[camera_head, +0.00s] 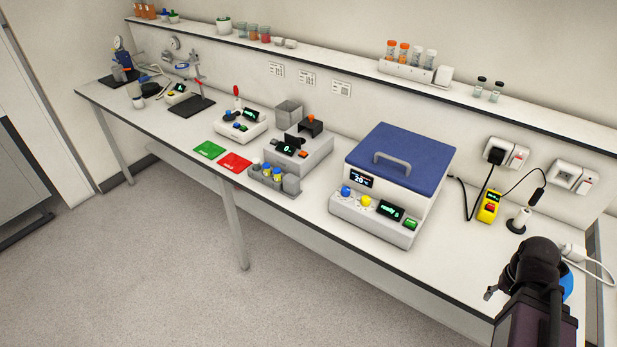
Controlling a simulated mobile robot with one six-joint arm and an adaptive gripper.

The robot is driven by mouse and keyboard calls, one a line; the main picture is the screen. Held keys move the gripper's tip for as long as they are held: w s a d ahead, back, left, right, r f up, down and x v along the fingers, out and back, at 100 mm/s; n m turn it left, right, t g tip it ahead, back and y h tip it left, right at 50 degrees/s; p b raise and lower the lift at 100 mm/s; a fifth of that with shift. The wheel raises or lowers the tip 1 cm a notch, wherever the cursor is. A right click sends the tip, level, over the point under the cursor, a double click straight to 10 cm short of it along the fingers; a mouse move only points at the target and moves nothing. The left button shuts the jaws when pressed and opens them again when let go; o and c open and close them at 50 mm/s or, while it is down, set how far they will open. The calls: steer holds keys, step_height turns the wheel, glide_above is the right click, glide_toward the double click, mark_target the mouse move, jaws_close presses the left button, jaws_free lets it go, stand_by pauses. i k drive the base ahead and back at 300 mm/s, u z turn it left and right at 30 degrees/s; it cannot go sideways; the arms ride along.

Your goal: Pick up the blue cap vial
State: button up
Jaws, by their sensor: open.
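A small grey rack (290,192) stands on the bench in front of a grey instrument. Small vials stand in it; one has a blue cap (267,169) and others have yellow caps (276,174). Their bodies are mostly hidden in the rack. My gripper (491,292) is at the lower right, over the bench's right end, far from the rack. It is open, largely hidden by my own dark wrist, and nothing shows between its fingers.
A large blue-lidded box instrument (403,156) stands between my gripper and the rack. Red (235,163) and green (209,149) mats lie left of the rack. A yellow device (488,208) and cables are near the wall. The wall shelf (340,62) holds several vials.

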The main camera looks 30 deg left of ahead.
mark_target(276, 171)
steer(key=z, duration=0.85)
steer(key=k, duration=1)
steer(key=u, duration=3.2)
steer(key=i, duration=0.1)
steer(key=z, duration=1.25)
